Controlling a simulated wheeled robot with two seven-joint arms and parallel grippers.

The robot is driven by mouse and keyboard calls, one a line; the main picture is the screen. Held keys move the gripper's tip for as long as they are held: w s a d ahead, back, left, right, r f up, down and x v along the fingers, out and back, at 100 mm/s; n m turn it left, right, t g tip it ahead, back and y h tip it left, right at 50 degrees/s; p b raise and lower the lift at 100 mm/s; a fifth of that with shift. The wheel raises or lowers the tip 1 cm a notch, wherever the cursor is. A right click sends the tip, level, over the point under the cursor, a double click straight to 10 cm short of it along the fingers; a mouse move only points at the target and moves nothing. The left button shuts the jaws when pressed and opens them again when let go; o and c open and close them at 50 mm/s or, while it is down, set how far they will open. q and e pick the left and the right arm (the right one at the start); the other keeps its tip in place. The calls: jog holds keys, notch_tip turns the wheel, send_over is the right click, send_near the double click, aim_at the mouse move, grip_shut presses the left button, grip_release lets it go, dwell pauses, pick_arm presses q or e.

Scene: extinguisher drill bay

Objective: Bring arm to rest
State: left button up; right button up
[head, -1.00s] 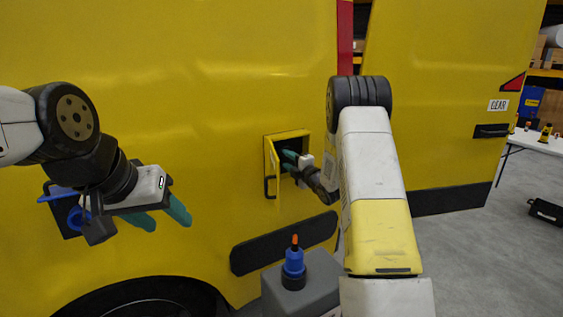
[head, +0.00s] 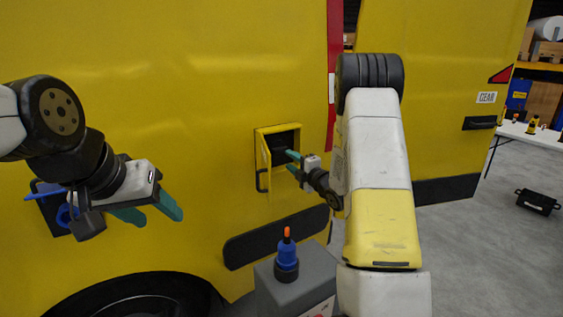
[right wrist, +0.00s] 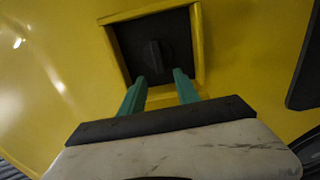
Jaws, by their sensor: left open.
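My right arm reaches across the middle of the head view. Its gripper (head: 291,164) is in front of a small open yellow compartment (head: 259,132) in the van's side. In the right wrist view the green fingers of the right gripper (right wrist: 160,85) are apart, with nothing between them. A dark knob (right wrist: 154,57) stands inside the compartment beyond the fingertips, apart from them as far as I can tell. My left gripper (head: 160,213) hangs at the left of the head view, open and empty, in front of the van's side.
The yellow van (head: 200,70) fills most of the view close ahead. A white table (head: 537,136) and a black case (head: 537,202) are at the right.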

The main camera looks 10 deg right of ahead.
jog(key=s+d+r+m+g+h, duration=0.3)
jog(key=s+r+m+h, duration=0.3)
jog(key=s+r+m, duration=0.45)
jog(key=s+a+m+g, duration=0.2)
jog(key=s+m, duration=0.1)
jog(key=s, duration=0.7)
jog(key=s+a+m+g+y, duration=0.1)
jog(key=s+a+m+g, duration=0.1)
jog(key=s, duration=0.7)
jog(key=s+a+m+g, duration=0.2)
jog(key=s+m, duration=0.4)
jog(key=s, duration=0.4)
jog(key=shift+s+a+r+g, duration=0.3)
jog(key=shift+a+r+g, duration=0.15)
jog(key=shift+g, duration=0.25)
jog(key=shift+m, duration=0.25)
